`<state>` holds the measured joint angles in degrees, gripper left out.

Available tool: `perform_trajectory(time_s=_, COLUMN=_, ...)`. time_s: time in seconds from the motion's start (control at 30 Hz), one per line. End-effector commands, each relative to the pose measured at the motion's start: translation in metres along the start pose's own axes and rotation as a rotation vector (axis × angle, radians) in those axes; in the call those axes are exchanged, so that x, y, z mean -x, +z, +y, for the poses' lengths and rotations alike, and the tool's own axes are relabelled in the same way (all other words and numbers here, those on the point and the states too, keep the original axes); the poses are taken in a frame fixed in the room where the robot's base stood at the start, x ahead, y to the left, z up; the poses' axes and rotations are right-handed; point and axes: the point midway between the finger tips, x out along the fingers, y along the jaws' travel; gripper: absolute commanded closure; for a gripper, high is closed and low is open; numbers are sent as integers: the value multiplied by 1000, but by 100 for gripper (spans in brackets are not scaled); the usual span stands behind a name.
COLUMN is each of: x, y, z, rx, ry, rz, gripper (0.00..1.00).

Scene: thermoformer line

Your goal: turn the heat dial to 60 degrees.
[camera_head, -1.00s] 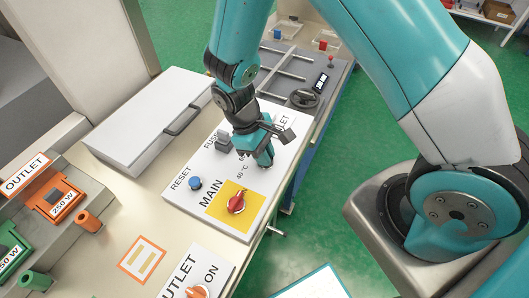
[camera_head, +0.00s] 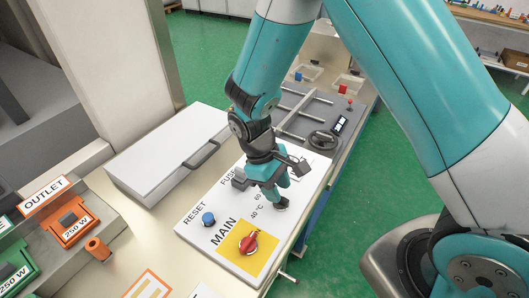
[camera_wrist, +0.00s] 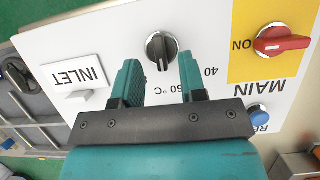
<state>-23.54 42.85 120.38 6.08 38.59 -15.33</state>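The heat dial (camera_wrist: 161,48) is a round black knob with a grey grip bar on the white panel. In the wrist view it sits just past and between my fingertips, with temperature markings beside it, partly hidden by my gripper. In the head view the dial (camera_head: 281,205) shows only as a dark edge under my fingers. My gripper (camera_wrist: 157,72) is open, its two teal fingers apart on either side of the dial, with no clear contact. In the head view my gripper (camera_head: 274,197) points down over the panel.
The red MAIN switch (camera_head: 249,243) on its yellow plate and the blue RESET button (camera_head: 208,218) are close by. A grey fuse part (camera_head: 239,180) stands beside my gripper. The INLET plate (camera_wrist: 74,74) lies on the dial's other side.

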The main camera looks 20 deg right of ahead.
Motion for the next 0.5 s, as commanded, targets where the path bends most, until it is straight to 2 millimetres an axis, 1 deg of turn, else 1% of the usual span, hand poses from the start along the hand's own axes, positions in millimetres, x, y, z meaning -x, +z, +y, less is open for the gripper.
perform_trajectory(time_s=0.07, x=18, y=-3, z=0, rx=0, ry=3, rz=9, gripper=62)
perform_trajectory(time_s=0.3, x=80, y=-2, z=0, rx=1, ry=2, rz=9, gripper=62)
perform_trajectory(time_s=0.4, x=104, y=-2, z=0, rx=0, ry=2, rz=8, gripper=62)
perform_trajectory(time_s=0.5, x=123, y=-1, z=0, rx=0, ry=1, rz=7, gripper=62)
